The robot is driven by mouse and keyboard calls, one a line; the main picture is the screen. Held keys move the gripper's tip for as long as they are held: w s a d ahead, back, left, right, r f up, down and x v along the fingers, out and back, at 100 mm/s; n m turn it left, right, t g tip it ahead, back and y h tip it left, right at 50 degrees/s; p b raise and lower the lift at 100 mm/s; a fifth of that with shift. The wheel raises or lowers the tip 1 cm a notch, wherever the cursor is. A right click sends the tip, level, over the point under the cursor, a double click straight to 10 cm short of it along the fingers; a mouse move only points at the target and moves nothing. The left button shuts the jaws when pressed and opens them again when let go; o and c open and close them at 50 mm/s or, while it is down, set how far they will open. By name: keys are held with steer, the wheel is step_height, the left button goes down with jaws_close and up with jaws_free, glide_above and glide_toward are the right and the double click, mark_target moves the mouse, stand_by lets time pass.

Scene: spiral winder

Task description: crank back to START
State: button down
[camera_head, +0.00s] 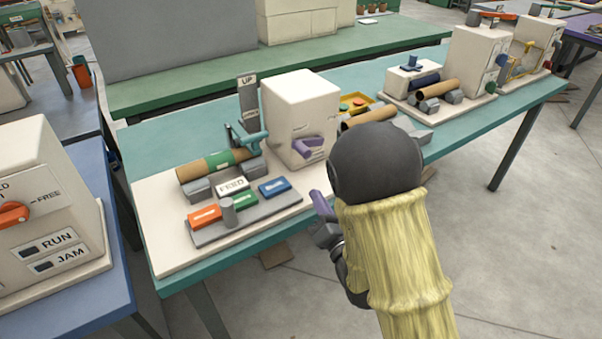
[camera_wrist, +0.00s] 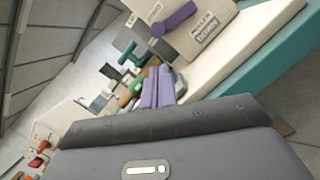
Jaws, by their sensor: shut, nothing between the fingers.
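The purple crank handle (camera_head: 308,147) is on the side of the white winder box (camera_head: 300,95). No START mark is legible. My gripper (camera_head: 321,203) has purple fingers and is in front of the box, below and right of the crank, apart from it. In the wrist view the fingers (camera_wrist: 157,86) are together and empty, with the crank beyond them.
A cardboard tube with a green band (camera_head: 215,165) rests on grey blocks left of the box. An UP sign (camera_head: 247,85), a FEED label (camera_head: 232,186) and coloured blocks (camera_head: 240,200) are close by. Another white machine (camera_head: 475,60) stands farther right. Open floor lies in front.

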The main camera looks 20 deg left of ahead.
steer(key=shift+w, duration=0.1)
steer(key=p+x, duration=0.1)
steer(key=x, duration=0.9)
steer(key=shift+r, duration=0.1)
steer(key=shift+a+r, duration=0.1)
